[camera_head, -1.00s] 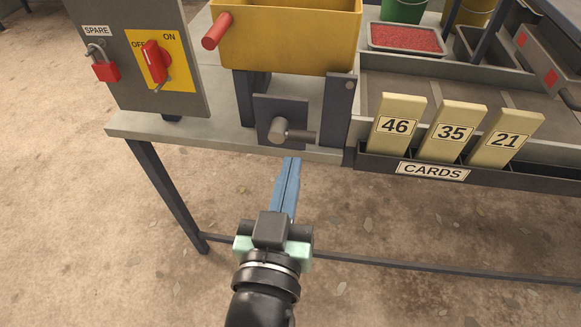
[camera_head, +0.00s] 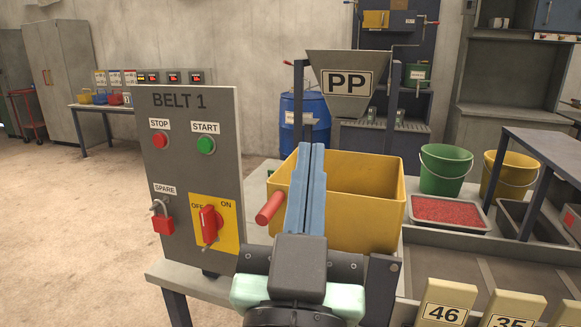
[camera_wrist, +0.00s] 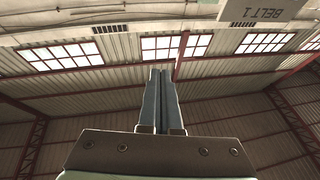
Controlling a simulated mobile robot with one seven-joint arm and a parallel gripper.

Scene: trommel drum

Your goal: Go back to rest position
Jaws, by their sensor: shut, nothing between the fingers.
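My gripper (camera_head: 311,148) points up and away in the head view, its two long blue fingers pressed together with nothing between them. It stands in front of the yellow bin (camera_head: 365,185) and hides part of its left side. In the wrist view my gripper (camera_wrist: 161,72) points up toward the roof, fingers side by side and empty. The knob and shaft under the bin are hidden behind my wrist in the head view.
The grey BELT 1 panel (camera_head: 165,235) with a red rotary switch (camera_head: 209,226) stands close left of my gripper. The bin's red handle (camera_head: 270,207) is just beside the fingers. Number cards (camera_head: 445,305) are at lower right. A PP hopper (camera_head: 347,82) stands behind.

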